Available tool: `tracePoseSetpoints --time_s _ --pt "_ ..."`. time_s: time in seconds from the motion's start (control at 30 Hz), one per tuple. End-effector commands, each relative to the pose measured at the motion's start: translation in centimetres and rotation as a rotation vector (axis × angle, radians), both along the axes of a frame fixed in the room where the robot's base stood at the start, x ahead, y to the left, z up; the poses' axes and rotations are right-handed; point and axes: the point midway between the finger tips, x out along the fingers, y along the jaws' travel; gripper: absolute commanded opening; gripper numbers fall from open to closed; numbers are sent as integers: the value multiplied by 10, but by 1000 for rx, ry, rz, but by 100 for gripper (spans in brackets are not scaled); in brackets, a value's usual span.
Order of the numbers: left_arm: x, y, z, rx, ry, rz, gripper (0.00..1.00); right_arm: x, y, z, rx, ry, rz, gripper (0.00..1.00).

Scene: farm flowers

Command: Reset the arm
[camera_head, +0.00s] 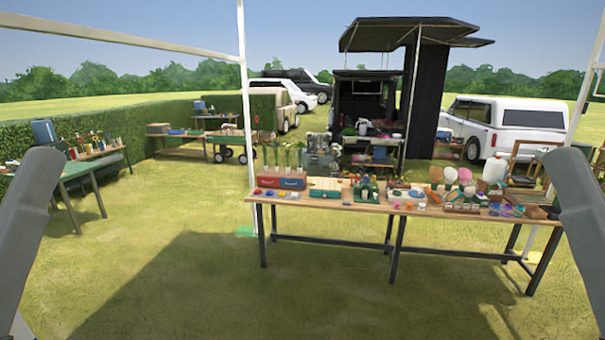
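My two arms show as grey links at the left and right edges of the head view. Both grippers are outside the picture, so their fingers cannot be seen. The arm links are well apart, and the left one overlaps only grass, hedge and a side table. The right link covers the right end of the long wooden table (330,199) in the picture. No held object is visible.
The long table carries red and blue boxes (280,182), brushes and bottles. White poles (247,110) rise beside the long table. A dark van stall (365,100) and parked cars (500,125) stand behind. Foreground grass is clear.

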Motion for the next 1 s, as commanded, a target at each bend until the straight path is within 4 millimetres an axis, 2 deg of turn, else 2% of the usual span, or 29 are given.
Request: tracePoseSetpoints --time_s 0.03,0.1,0.2,0.3,0.43,1.0 --pt "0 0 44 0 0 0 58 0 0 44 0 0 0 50" --pt "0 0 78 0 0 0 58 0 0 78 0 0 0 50" --pt "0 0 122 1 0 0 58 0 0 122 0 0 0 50" --pt "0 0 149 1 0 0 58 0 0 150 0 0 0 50" --pt "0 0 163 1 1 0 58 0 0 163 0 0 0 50" --pt "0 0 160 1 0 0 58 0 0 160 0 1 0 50"
